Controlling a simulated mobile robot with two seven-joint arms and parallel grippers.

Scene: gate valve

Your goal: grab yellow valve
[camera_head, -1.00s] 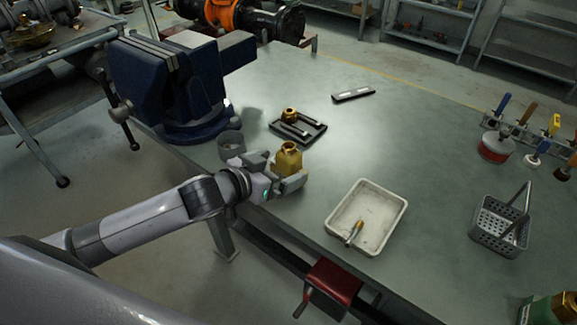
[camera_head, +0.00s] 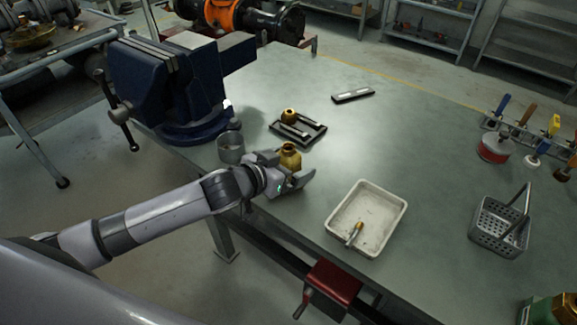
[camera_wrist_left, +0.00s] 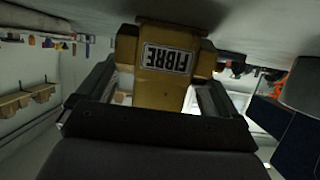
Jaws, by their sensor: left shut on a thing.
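The yellow valve (camera_head: 290,155) is a brass-yellow body with a round open top, near the workbench's front edge in the head view. My left gripper (camera_head: 287,172) comes in from the left and is shut on the valve, with a finger on each side. The gripper (camera_wrist_left: 160,100) also shows in the left wrist view. The valve's lower part is hidden by the gripper in the head view. My right gripper is not in view.
A black tray (camera_head: 313,133) with a small brass part lies behind. A white tray (camera_head: 395,222) holding a brush lies right. A blue vise (camera_head: 165,90) stands left, and a metal basket (camera_head: 490,235) far right.

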